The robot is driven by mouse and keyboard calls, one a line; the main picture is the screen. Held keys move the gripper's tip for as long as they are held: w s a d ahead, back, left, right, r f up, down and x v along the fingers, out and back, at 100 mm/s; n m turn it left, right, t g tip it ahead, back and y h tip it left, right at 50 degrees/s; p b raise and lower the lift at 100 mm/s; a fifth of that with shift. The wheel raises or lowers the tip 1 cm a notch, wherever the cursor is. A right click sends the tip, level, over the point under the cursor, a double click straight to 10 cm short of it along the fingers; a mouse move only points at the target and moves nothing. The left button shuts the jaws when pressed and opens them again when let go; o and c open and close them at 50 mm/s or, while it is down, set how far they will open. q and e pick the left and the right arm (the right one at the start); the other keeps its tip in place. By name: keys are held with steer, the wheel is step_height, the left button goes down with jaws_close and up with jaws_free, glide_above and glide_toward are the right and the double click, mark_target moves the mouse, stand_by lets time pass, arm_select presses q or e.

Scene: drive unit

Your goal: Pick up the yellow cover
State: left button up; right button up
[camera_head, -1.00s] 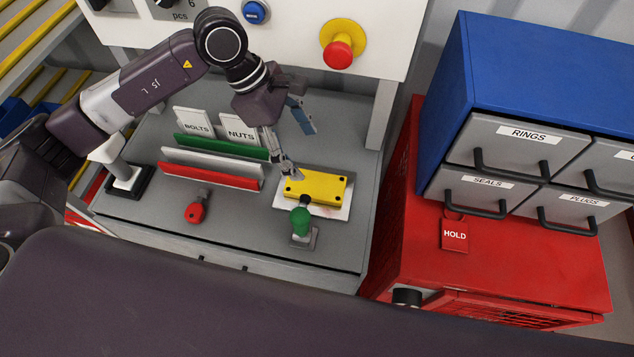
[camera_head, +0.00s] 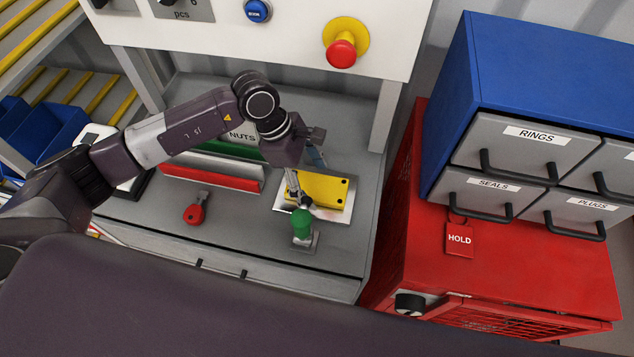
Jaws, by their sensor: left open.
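The yellow cover (camera_head: 327,190) is a flat yellow block with dark holes near its corners. It lies on a pale plate (camera_head: 341,216) on the grey bench. My left gripper (camera_head: 302,188) is open, with its fingers at the cover's left end. One finger shows in front of the cover's left edge and the other is partly hidden behind the wrist. I cannot tell whether the fingers touch the cover. My right gripper is not in view.
A green-handled clamp (camera_head: 302,224) stands just in front of the cover. A red-handled tool (camera_head: 194,213) lies to the left. Green, white and red strips (camera_head: 210,178) stand behind it. A red cabinet (camera_head: 400,220) with a blue drawer unit (camera_head: 455,100) stands right.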

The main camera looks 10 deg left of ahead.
arm_select(q)
steer(key=shift+d+f, duration=0.15)
steer(key=shift+f, duration=0.1)
steer(key=c, duration=1.5)
steer(key=shift+w+r, duration=0.1)
